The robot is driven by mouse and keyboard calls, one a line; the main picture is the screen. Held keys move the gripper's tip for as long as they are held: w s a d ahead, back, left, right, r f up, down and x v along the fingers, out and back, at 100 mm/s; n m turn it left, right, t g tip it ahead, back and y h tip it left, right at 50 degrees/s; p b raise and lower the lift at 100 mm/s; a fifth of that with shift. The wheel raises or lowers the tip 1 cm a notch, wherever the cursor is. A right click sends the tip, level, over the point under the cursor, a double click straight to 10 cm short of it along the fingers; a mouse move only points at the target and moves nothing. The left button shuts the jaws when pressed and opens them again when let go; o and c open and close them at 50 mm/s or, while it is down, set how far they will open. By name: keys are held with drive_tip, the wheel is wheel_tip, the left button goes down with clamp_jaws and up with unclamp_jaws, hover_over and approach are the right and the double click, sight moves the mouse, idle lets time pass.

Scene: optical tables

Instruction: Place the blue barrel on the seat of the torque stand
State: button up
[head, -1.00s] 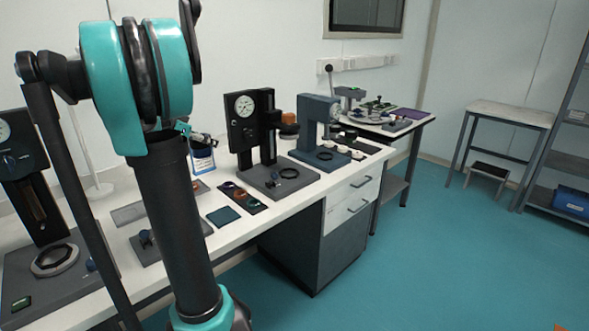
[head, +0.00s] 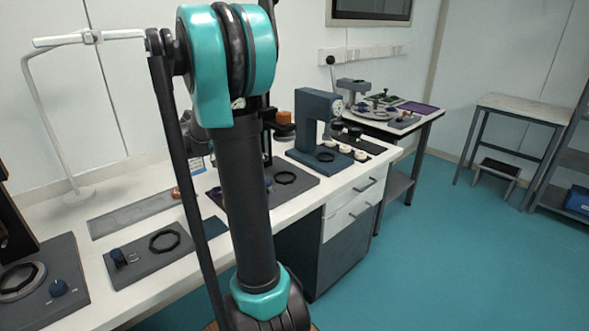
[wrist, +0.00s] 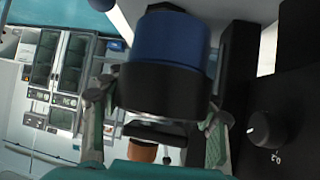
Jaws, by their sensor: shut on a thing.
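In the wrist view a blue barrel (wrist: 170,45) with a wide black lower band is held between the two fingers of my gripper (wrist: 155,118). In the head view my arm hides the gripper and the barrel. Several stands have ring seats, and I cannot tell by label which is the torque stand. A dark stand (head: 300,187) with a black ring seat (head: 285,178) is partly behind my arm. A blue-grey stand (head: 313,110) with a dial is to its right. A black panel with a knob (wrist: 262,130) is close at right in the wrist view.
A grey plate (head: 150,272) with a black ring and blue knob lies at the bench front. Another base (head: 65,310) with a ring seat is at left. A lamp (head: 50,115) stands behind. White and dark round parts (head: 345,149) lie at right. The floor (head: 430,260) is clear.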

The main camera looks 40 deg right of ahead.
wheel_tip(320, 180, down, 8)
drive_tip(key=shift+r, duration=0.25)
drive_tip(key=shift+d+f, duration=0.1)
drive_tip(key=shift+d, duration=0.1)
drive_tip(key=d, duration=0.4)
drive_tip(key=s+d, duration=0.1)
drive_tip(key=d, duration=0.7)
drive_tip(key=shift+s+d, duration=0.15)
drive_tip(key=shift+s, duration=0.05)
drive_tip(key=shift+f, duration=0.55)
drive_tip(key=o, duration=1.5)
drive_tip(key=shift+f, duration=0.15)
